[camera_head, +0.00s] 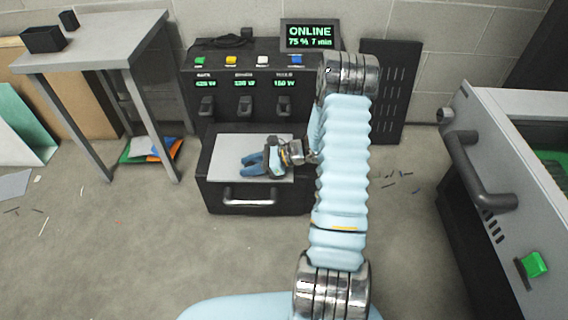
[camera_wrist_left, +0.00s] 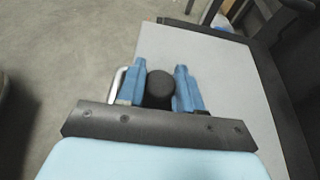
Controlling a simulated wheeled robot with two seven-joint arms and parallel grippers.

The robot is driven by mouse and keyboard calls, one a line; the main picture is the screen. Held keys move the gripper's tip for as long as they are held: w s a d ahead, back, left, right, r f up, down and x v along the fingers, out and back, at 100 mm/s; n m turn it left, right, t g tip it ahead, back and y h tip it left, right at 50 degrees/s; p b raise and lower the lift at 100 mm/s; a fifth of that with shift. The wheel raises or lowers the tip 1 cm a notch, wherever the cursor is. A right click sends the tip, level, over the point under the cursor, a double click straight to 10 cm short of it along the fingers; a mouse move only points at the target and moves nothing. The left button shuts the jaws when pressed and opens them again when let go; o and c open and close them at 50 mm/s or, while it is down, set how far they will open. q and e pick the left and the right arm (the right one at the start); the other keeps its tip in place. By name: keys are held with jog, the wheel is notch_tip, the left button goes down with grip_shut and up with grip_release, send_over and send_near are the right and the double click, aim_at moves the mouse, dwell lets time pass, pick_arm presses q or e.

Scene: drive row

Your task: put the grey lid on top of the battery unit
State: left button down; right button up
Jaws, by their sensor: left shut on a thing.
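The grey lid (camera_head: 226,152) is a flat light-grey plate lying over the top of the low front box of the black battery unit (camera_head: 222,192). It appears level and roughly lined up with the box; I cannot tell whether it is fully seated. My left gripper (camera_head: 252,164) is above the lid, with its blue fingers shut on the lid's black knob (camera_wrist_left: 160,84). The lid's flat surface also shows in the left wrist view (camera_wrist_left: 226,78). My arm and gripper hide part of the lid's right side. My right gripper is not in view.
Behind the lid stands a black panel (camera_head: 262,76) with coloured buttons and a lit screen (camera_head: 310,36). A metal handle (camera_head: 250,197) sticks out in front. A grey table (camera_head: 95,55) stands at left, a grey cabinet (camera_head: 500,150) at right.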

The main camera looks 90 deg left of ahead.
pick_arm(q)
jog(key=c, duration=0.7)
grip_release()
jog(key=shift+c, duration=0.2)
jog(key=shift+w+r, duration=0.2)
jog(key=shift+w, duration=0.05)
notch_tip(320, 180, up, 4)
jog(key=p, duration=0.3)
send_over(287, 171)
jog(key=shift+r, duration=0.15)
